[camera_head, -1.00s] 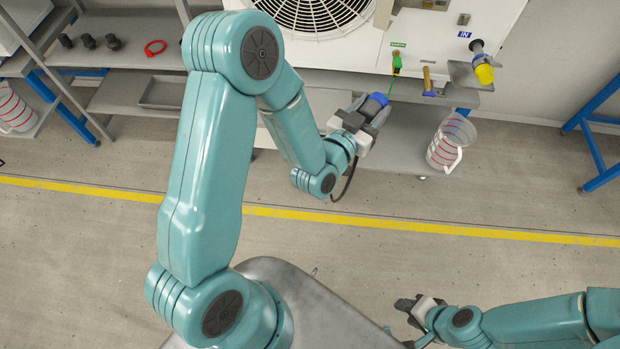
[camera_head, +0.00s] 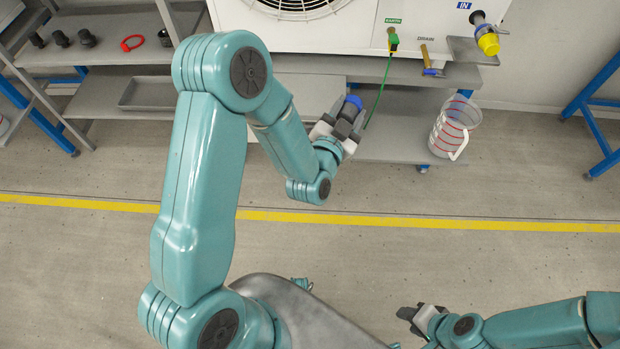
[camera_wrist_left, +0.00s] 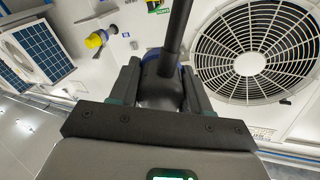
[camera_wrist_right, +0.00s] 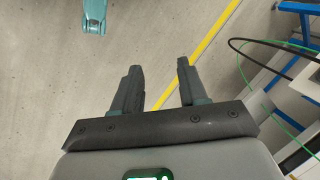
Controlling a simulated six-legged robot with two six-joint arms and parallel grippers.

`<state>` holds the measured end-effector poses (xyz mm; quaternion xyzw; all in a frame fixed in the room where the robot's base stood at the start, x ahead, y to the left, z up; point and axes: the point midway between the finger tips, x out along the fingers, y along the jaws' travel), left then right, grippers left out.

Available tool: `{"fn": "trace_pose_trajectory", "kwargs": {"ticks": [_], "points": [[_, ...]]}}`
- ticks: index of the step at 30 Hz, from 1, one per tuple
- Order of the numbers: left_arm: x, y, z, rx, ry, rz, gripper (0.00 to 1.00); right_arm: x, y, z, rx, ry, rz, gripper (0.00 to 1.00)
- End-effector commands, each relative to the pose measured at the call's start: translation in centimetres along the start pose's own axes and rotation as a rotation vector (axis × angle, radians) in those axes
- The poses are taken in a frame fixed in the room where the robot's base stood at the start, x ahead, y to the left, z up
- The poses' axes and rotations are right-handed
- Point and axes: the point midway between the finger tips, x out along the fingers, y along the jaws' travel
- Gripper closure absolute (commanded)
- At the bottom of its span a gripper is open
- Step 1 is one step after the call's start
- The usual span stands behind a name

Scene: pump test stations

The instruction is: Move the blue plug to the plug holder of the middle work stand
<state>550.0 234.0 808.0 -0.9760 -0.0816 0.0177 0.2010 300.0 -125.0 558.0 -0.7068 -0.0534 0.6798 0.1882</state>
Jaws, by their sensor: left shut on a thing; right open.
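My left gripper (camera_head: 347,124) is shut on the blue plug (camera_head: 353,101) and holds it in the air in front of the bench shelf. In the left wrist view the blue plug (camera_wrist_left: 158,88) sits between the fingers, with a dark cable or handle rising from it across the view. The jaws hide part of the plug. My right gripper (camera_head: 416,316) is open and empty over bare floor, low in the head view; its two fingers stand apart in the right wrist view (camera_wrist_right: 160,82). I cannot clearly make out the plug holder.
A white fan unit (camera_head: 350,38) stands on a grey bench (camera_head: 320,67). A green earth cable (camera_head: 383,85), a drain valve (camera_head: 428,60) and a clear jug (camera_head: 450,130) are nearby. The front floor is clear.

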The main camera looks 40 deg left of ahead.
Motion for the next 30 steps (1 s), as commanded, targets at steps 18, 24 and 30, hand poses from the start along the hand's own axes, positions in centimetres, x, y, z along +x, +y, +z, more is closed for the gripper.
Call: {"fn": "trace_pose_trajectory", "kwargs": {"ticks": [18,24,30], "points": [[0.0,2.5,26.6,1.055,-0.282,-0.209,1.0,22.9,8.9,-2.0,0.017,0.064,0.002,0.57],[-0.2,2.4,28.8,1.142,-0.332,-0.224,1.0,24.6,9.6,-2.2,0.019,0.072,0.003,0.57],[-0.2,2.2,28.7,1.153,-0.339,-0.226,1.0,24.5,9.6,-2.3,0.019,0.073,0.003,0.57]]}}
